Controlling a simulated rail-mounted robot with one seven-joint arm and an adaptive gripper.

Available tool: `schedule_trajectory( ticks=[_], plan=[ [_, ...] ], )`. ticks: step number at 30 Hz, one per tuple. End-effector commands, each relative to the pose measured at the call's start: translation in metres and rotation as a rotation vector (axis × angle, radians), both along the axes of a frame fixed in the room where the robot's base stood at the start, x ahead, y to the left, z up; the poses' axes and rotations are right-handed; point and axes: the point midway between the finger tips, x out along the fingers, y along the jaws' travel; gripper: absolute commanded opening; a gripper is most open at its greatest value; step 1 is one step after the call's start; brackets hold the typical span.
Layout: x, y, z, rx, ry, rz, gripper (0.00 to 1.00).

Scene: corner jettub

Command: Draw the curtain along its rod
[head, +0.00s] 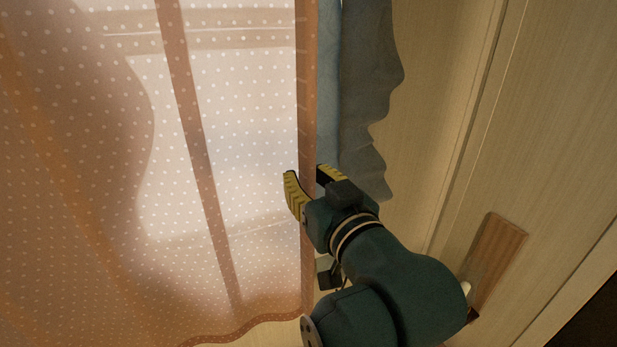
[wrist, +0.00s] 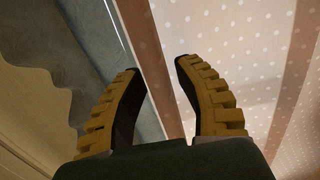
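The curtain (head: 90,150) is sheer, orange-pink with white dots, and fills the left half of the head view. It also shows at the upper right of the wrist view (wrist: 235,40). Its right edge is a darker vertical band (head: 306,80). My gripper (head: 308,176) is at this edge, with one yellow-padded finger on each side of the band in the picture. In the wrist view the fingers (wrist: 158,72) stand apart, with the band behind the gap. I cannot tell whether either finger touches the cloth. The rod is out of view.
A blue-grey cloth or panel (head: 328,100) with a wavy shadow lies right of the curtain edge. Beige panelled wall or door (head: 440,90) fills the right side, with a wooden plate and handle (head: 495,262) behind my arm. The curtain's wavy hem (head: 250,328) shows at the bottom.

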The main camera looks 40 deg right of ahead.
Motion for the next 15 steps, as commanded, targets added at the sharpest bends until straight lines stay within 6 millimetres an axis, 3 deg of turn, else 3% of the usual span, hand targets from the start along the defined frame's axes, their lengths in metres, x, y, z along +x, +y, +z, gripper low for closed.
schedule_trajectory(
  ticks=[11, 15],
  plan=[
    [-0.003, 0.001, 0.003, -0.003, -0.007, -0.001, 0.46],
    [-0.022, 0.004, 0.003, -0.003, -0.009, -0.003, 0.46]
  ],
)
